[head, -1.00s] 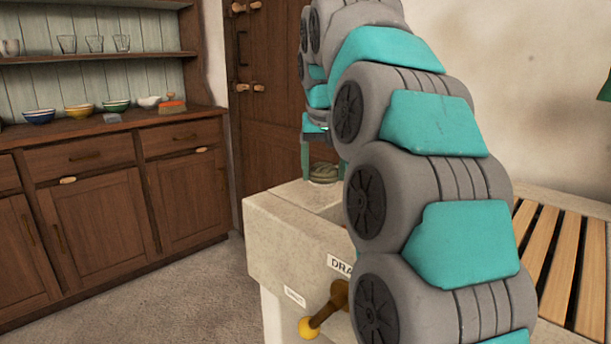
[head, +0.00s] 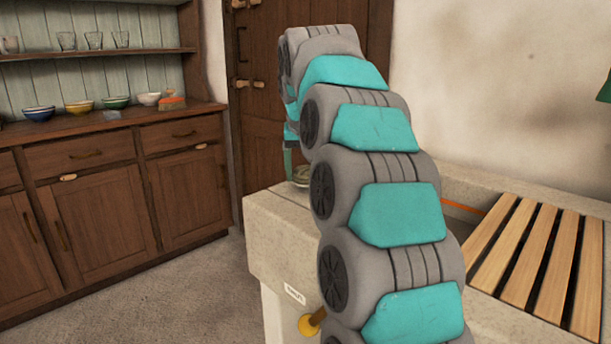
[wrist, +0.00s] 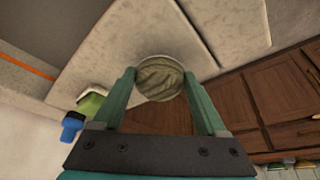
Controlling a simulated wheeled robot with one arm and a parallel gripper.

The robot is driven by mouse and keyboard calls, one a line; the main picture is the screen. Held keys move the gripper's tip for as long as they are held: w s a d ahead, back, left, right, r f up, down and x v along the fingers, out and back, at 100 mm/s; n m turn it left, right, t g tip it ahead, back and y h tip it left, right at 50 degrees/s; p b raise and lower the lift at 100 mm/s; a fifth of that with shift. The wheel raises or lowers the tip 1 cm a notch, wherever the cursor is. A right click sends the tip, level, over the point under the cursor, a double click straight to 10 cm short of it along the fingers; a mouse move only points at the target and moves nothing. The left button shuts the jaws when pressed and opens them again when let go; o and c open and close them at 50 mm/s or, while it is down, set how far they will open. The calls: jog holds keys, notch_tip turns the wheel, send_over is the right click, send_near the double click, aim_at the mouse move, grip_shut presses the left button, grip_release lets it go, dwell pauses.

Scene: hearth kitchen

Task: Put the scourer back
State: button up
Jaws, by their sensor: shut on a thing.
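The scourer (wrist: 160,82), a round grey-green pad with a pale rim, sits between the fingertips of my gripper (wrist: 160,75). My gripper is shut on it at its two sides. In the head view the scourer (head: 303,174) shows small beside a teal finger, at the far corner of the stone sink (head: 272,225). My arm hides part of it and most of the sink's inside. I cannot tell how high it is above the sink's edge.
A slatted wooden drainer (head: 530,260) lies to the right. A green thing (wrist: 92,101) and a blue thing (wrist: 72,126) stand at the left in the wrist view. A wooden dresser (head: 110,190) with bowls and a red-orange item (head: 172,103) stands at the left, across open floor.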

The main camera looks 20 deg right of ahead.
jog(key=shift+f, duration=0.5)
jog(key=shift+f, duration=0.2)
jog(key=o, duration=1.2)
jog(key=shift+o, duration=0.2)
jog(key=shift+r, duration=0.15)
jog(key=p+v, duration=0.2)
jog(key=v, duration=1)
jog(key=shift+r, duration=0.1)
